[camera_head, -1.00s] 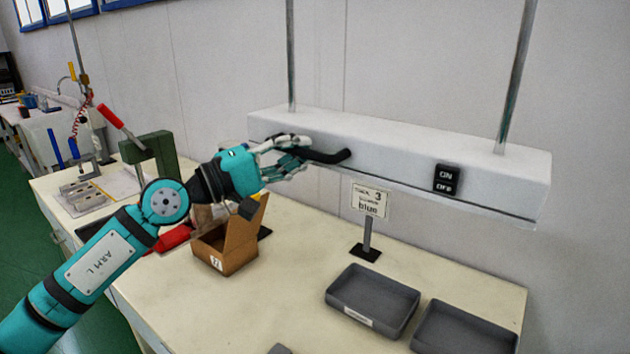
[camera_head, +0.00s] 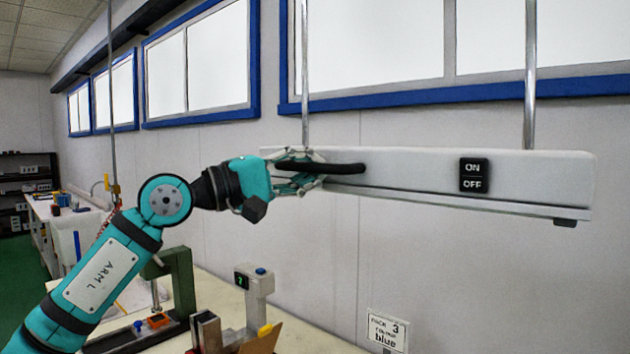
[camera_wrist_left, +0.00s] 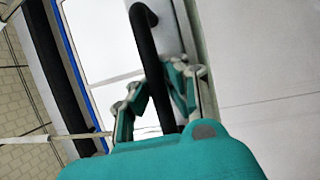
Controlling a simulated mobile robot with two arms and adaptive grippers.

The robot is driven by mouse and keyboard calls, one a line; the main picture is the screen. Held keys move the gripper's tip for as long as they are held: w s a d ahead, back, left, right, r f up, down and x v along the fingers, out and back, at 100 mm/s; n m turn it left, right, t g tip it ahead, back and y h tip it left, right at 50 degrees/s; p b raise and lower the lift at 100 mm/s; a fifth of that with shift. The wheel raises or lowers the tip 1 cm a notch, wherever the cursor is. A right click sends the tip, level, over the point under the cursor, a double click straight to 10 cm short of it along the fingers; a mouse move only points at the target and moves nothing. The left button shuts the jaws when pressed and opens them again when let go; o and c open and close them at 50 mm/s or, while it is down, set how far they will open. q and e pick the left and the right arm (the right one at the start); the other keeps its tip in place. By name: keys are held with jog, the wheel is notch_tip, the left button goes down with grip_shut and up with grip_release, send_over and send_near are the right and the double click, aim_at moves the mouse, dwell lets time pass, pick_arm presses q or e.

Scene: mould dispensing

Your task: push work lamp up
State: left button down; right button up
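The work lamp (camera_head: 420,172) is a long white bar hung on two metal rods in front of the wall. It has a black handle (camera_head: 345,169) at its left part and a black ON/OFF switch (camera_head: 473,175) on its front. My left gripper (camera_head: 306,178) is at the handle, its fingers closed around it. In the left wrist view the black handle (camera_wrist_left: 145,35) runs between the two fingers of the gripper (camera_wrist_left: 156,92). The fingertips are partly hidden by the handle in the head view. My right gripper is not in view.
Blue-framed windows (camera_head: 350,50) are behind the rods. Below are the table with a green press (camera_head: 183,285), a grey device with a display (camera_head: 258,295), a cardboard box (camera_head: 262,341) and a sign (camera_head: 387,329). The wall between lamp and sign is clear.

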pick_arm(q)
jog(key=shift+s+a+r, duration=0.1)
jog(key=shift+a+r, duration=0.1)
jog(key=shift+r, duration=0.2)
jog(key=c, duration=1.3)
grip_release()
jog(key=shift+s+a, duration=0.25)
jog(key=shift+a, duration=0.05)
jog(key=shift+f, duration=0.1)
jog(key=shift+w+d, duration=0.1)
jog(key=v, duration=1.2)
jog(key=shift+f, duration=0.1)
